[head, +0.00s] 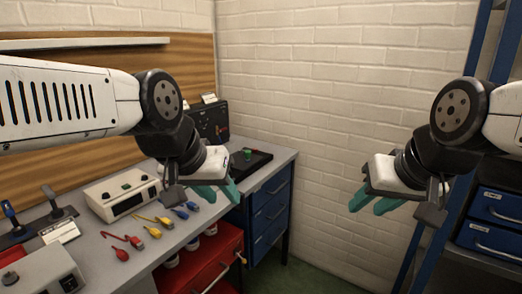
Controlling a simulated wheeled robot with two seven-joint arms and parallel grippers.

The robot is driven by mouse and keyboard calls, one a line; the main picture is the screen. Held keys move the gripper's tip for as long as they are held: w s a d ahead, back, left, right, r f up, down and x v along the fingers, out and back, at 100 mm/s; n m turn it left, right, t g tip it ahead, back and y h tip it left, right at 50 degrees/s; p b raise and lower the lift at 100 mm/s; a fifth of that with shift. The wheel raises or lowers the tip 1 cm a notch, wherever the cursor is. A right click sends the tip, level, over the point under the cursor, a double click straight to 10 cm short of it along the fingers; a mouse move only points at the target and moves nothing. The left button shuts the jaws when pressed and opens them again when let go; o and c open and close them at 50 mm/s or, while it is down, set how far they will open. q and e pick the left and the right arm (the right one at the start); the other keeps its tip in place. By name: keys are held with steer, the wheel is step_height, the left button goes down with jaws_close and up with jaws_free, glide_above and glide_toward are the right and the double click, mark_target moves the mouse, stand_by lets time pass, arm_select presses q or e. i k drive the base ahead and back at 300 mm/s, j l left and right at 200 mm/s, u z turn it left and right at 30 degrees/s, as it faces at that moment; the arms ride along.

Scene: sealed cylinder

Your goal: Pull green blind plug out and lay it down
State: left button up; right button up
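A small green piece, which looks like the blind plug (247,154), stands on a flat black block (256,163) at the far right end of the workbench. It is too small to tell how it sits there. My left gripper (219,193) is in front of and lower in the picture than the plug, apart from it. Its teal fingers are spread with nothing between them. My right gripper (373,204) is well to the right, off the bench in front of the white brick wall. Its teal fingers are also spread and empty.
The grey workbench (101,248) carries a black panel box (209,120), a white meter box (121,194), and several red, yellow and blue plugs or tools. Blue drawers (271,209) and a red drawer unit (205,265) stand below. A blue rack (440,235) is at right.

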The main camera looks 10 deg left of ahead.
mark_target(247, 154)
steer(key=i+l+u, duration=0.25)
steer(key=i, duration=1)
steer(key=j, duration=0.1)
